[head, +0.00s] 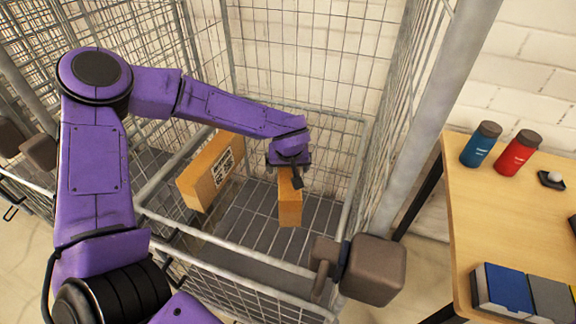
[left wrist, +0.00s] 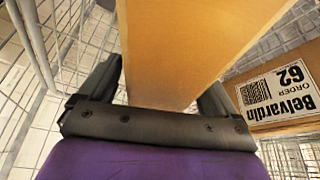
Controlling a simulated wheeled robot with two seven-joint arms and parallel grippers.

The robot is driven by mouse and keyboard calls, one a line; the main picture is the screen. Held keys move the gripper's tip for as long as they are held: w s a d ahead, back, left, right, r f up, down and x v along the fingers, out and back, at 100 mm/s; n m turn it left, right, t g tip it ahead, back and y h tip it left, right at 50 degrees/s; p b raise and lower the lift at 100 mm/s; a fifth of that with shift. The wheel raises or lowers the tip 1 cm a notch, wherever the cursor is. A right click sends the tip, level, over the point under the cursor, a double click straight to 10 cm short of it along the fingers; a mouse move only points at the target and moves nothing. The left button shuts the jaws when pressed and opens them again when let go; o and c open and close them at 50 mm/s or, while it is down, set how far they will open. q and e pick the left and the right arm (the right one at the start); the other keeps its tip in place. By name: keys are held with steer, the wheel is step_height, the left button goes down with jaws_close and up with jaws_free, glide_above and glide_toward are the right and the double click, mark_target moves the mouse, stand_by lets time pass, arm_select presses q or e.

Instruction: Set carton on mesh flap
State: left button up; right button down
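A plain orange-brown carton (head: 289,203) hangs inside the mesh cage. My left gripper (head: 290,172) reaches in over the cage from the left and is shut on its upper end. In the left wrist view the carton (left wrist: 185,45) runs out between the two fingers of the gripper (left wrist: 160,95). Below it is a slatted grey mesh surface (head: 262,228); I cannot tell whether this is the flap or the cage floor, and the carton seems above it. My right gripper is out of view.
A second carton (head: 197,184) with a white label, reading "Belvardin order 62" in the left wrist view (left wrist: 285,95), is tilted beside the held carton. Cage walls (head: 300,45) and a front rail (head: 235,262) surround the space. A wooden table (head: 500,215) with bottles and boxes stands right.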

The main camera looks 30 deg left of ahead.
arm_select(q)
steer(key=v, duration=1.2)
steer(key=shift+r, duration=0.2)
steer(key=shift+p, duration=0.3)
stand_by(0.5)
